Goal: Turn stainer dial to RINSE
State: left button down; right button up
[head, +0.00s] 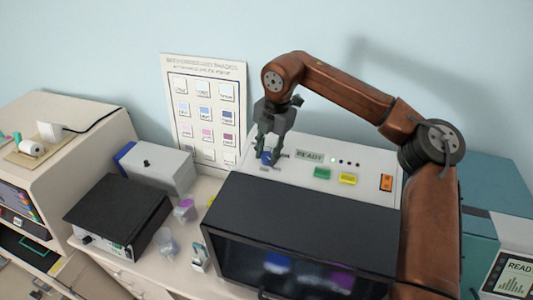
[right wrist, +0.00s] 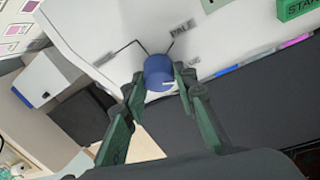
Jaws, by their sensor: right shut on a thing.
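The stainer (head: 300,215) is a large white machine with a dark front hood, standing on the counter against the wall. Its blue dial (right wrist: 158,72) sits on the sloping white panel, with labels around it; one reads PALE and the others are too blurred to read. A white pointer mark shows on the lower right of the dial in the right wrist view. My right gripper (right wrist: 157,85) is shut on the dial, one green finger on each side. In the head view the right gripper (head: 264,150) hides part of the dial. My left gripper is not in view.
A green button (head: 322,173), a yellow button (head: 348,179) and an orange switch (head: 386,183) sit right of the dial, near a READY display (head: 310,156). A black-topped box (head: 118,213) and small cups (head: 185,209) stand left. A chart (head: 205,110) is behind.

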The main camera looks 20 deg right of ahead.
jog(key=shift+a+r+n+g+h+p, duration=0.1)
jog(key=shift+r+n+g+h+p, duration=0.15)
jog(key=shift+n+p, duration=0.75)
jog(key=n+g+h+p, duration=0.1)
jog(key=n+p, duration=0.2)
jog(key=shift+w, duration=0.1)
jog(key=n+h+p, duration=0.1)
jog(key=n+p, duration=0.1)
jog(key=shift+n, duration=0.3)
jog(key=n+h+p, duration=0.1)
jog(key=n+p, duration=0.1)
jog(key=n, duration=0.1)
jog(key=shift+a+g, duration=0.1)
jog(key=shift+g, duration=0.15)
jog(key=n+h+p, duration=0.1)
jog(key=n, duration=0.2)
jog(key=shift+w, duration=0.1)
jog(key=n+h, duration=0.1)
jog(key=n, duration=0.1)
jog(key=shift+a+f+n+p, duration=0.1)
jog(key=shift+n+p, duration=0.2)
jog(key=n+t+h, duration=0.1)
jog(key=n, duration=0.2)
jog(key=shift+n+t+h, duration=0.35)
jog(key=shift+n+t, duration=0.15)
jog(key=shift+n, duration=1.2)
